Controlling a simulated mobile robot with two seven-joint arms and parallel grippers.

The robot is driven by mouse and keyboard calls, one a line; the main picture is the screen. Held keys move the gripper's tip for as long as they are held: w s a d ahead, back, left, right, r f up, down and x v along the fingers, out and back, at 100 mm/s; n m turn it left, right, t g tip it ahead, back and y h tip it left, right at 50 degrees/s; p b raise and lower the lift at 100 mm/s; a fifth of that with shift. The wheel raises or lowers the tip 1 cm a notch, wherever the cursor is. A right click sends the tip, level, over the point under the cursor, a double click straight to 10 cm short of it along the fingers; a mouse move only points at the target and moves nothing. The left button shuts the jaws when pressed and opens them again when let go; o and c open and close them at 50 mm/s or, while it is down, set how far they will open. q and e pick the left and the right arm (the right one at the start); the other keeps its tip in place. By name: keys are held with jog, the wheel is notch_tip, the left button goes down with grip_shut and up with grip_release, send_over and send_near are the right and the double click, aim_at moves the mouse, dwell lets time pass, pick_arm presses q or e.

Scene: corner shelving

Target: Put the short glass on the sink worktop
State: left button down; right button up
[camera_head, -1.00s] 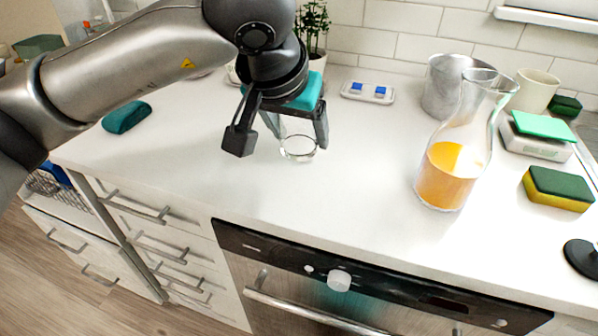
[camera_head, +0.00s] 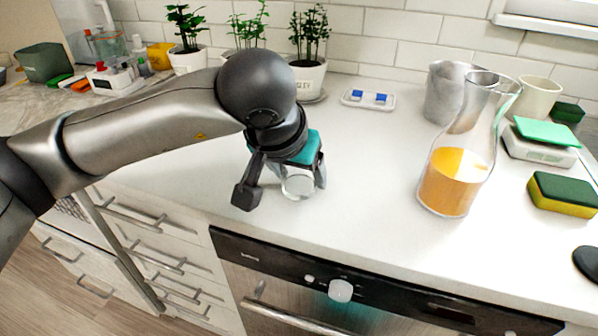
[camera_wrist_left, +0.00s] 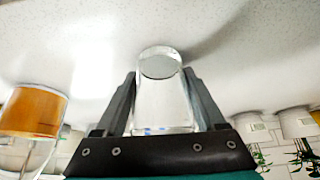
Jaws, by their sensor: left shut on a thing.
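The short glass (camera_head: 298,187) is clear and stands between the fingers of my left gripper (camera_head: 302,178), over the white worktop (camera_head: 370,150) above the oven. In the left wrist view the glass (camera_wrist_left: 162,98) sits between both fingers of the left gripper (camera_wrist_left: 162,103), its round end towards the white surface. The gripper is shut on it. I cannot tell whether the glass touches the worktop. I see no sink basin. My right gripper is not in view.
A carafe of orange juice (camera_head: 452,180) stands to the right, beside a metal pot (camera_head: 442,95). A yellow-green sponge (camera_head: 562,195) and a kitchen scale (camera_head: 540,148) are further right. Potted plants (camera_head: 308,70) line the back. The worktop between glass and carafe is clear.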

pick_arm(q)
jog(key=shift+f, duration=0.1)
grip_release()
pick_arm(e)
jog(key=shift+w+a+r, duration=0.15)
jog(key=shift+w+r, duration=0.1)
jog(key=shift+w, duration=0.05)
pick_arm(q)
jog(key=p+v, duration=0.3)
jog(key=v, duration=0.9)
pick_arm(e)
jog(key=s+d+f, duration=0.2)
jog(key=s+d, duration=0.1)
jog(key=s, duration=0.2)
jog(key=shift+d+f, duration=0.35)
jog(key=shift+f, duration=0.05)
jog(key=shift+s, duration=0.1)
